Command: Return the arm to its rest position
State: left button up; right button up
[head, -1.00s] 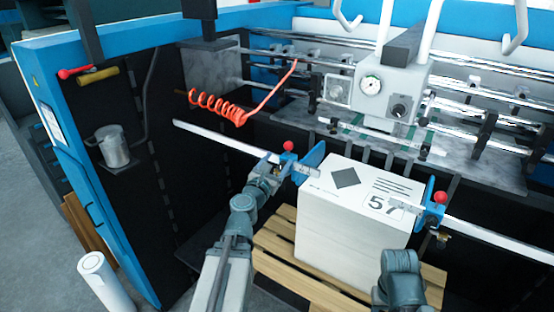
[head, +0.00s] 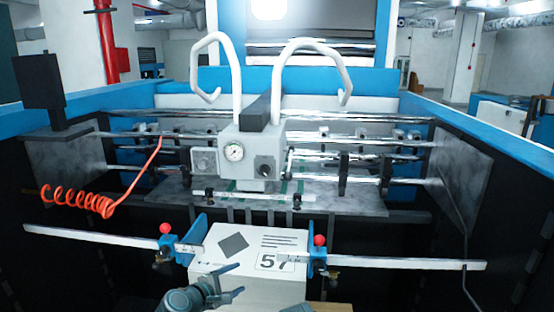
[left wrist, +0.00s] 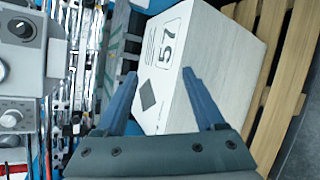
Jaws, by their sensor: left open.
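My left gripper (head: 240,281) is at the bottom of the head view, in front of the white stack (head: 215,245) printed with "57" and a dark diamond. In the left wrist view its two blue-grey fingers (left wrist: 160,74) are spread apart with nothing between them. The stack (left wrist: 215,50) lies beyond the fingertips there, and I see no contact. My right gripper is not in view.
A silver rail (head: 95,237) crosses in front, with blue clamps (head: 167,246) and (head: 318,262) with red knobs beside the stack. An orange coiled hose (head: 75,198) hangs at left. The gauge unit (head: 252,150) stands behind. A wooden pallet (left wrist: 290,75) is under the stack.

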pick_arm(q)
jog(key=s+d+f+m+g, duration=0.6)
jog(key=s+d+f+m, duration=0.1)
jog(key=d+m, duration=0.2)
jog(key=s+a+f+m+g+y, duration=0.1)
jog(key=s+f+m+g+y, duration=0.2)
jog(key=s+m, duration=0.3)
jog(key=s+a+f+m+g+y, duration=0.1)
jog(key=s+f+m+g+y, duration=0.2)
jog(key=s+m+y, duration=0.2)
jog(key=shift+s+a+f+m, duration=0.25)
jog(key=shift+s+m, duration=0.35)
jog(key=shift+s, duration=0.45)
jog(key=shift+d, duration=0.1)
jog(key=shift+c, duration=0.2)
